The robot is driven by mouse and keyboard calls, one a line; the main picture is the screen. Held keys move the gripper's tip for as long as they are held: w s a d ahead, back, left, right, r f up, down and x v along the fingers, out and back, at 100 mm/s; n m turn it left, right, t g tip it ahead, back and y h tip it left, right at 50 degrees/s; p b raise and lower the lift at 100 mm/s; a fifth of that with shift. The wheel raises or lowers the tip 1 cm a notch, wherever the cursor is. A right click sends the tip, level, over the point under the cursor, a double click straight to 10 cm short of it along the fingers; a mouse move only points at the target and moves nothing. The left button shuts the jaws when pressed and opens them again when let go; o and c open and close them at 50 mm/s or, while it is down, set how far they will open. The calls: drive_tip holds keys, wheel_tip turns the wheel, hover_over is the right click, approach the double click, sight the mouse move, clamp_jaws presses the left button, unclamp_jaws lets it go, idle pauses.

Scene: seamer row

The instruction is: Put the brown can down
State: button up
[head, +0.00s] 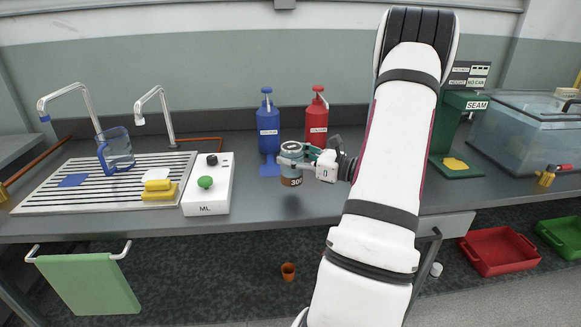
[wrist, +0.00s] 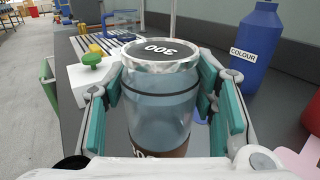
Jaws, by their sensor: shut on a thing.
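The brown can (head: 291,180) has a grey-blue upper body, a brown band marked 300 low down and a silver lid. My gripper (head: 306,163) is shut on it from the right side and holds it upright over the grey bench (head: 270,203). In the wrist view the can (wrist: 160,105) stands between the teal finger pads, with 300 on its lid. Its base is hidden in the wrist view, and I cannot tell whether it touches the bench.
A white ML box (head: 207,190) with a green button stands left of the can. Blue (head: 268,135) and red (head: 317,120) bottles stand behind it. A ribbed drainer (head: 110,175) lies further left, a green seamer (head: 455,135) right. Bench in front looks clear.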

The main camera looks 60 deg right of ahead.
drive_tip(key=shift+w+d, duration=0.1)
drive_tip(key=shift+w, duration=0.35)
drive_tip(key=shift+f+b, duration=0.4)
drive_tip(key=shift+f, duration=1.35)
drive_tip(key=shift+f, duration=0.15)
drive_tip(key=o, duration=1.4)
drive_tip(key=shift+s+d, duration=0.1)
drive_tip(key=shift+s, duration=0.2)
drive_tip(key=s, duration=0.7)
drive_tip(key=s+d+p, duration=0.1)
drive_tip(key=s, duration=0.3)
drive_tip(key=shift+s+d, duration=0.1)
drive_tip(key=shift+s, duration=0.1)
